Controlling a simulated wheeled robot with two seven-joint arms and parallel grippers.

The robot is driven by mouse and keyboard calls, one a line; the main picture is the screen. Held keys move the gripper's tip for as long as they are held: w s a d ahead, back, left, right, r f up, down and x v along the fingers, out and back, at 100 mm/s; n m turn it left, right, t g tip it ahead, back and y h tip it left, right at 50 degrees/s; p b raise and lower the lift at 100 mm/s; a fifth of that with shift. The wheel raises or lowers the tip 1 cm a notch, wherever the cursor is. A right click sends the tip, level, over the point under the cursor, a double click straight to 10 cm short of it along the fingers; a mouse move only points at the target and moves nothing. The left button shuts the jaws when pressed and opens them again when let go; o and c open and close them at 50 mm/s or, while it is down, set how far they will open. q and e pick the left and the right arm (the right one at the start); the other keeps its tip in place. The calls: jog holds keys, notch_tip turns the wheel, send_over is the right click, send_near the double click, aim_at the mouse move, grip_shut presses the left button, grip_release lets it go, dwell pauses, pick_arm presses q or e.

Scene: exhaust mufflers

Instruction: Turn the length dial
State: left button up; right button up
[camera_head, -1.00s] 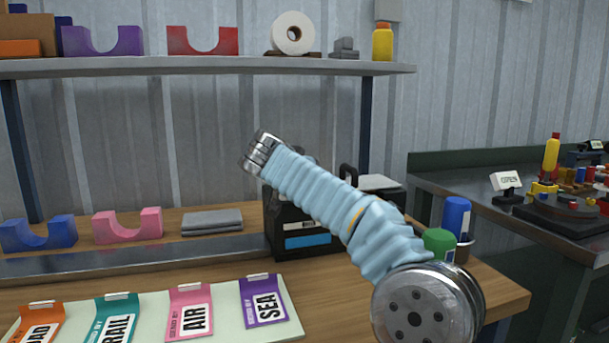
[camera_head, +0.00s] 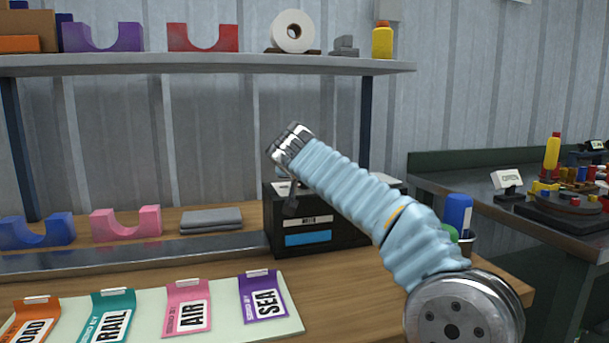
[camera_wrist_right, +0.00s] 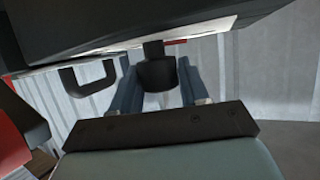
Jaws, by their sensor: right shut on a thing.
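A black box-shaped device (camera_head: 345,236) stands on the wooden bench, with a white label and a blue strip on its front. My right arm reaches across it from the lower right. The knob's markings cannot be read. My left gripper is not in view.
Colored SEA, AIR, RAIL and ROAD cards lie on a pale mat (camera_head: 225,325) in front. Pink (camera_head: 126,224) and blue (camera_head: 35,232) cradles and a grey folded stack (camera_head: 211,221) stand left of the device. A cup with markers (camera_head: 458,225) is at the right, behind my arm. A shelf (camera_head: 200,65) runs above.

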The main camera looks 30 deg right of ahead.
jog(key=o, duration=1)
jog(key=b+v, duration=0.1)
jog(key=v, duration=1.3)
jog(key=shift+f, duration=0.1)
jog(key=shift+w, duration=0.1)
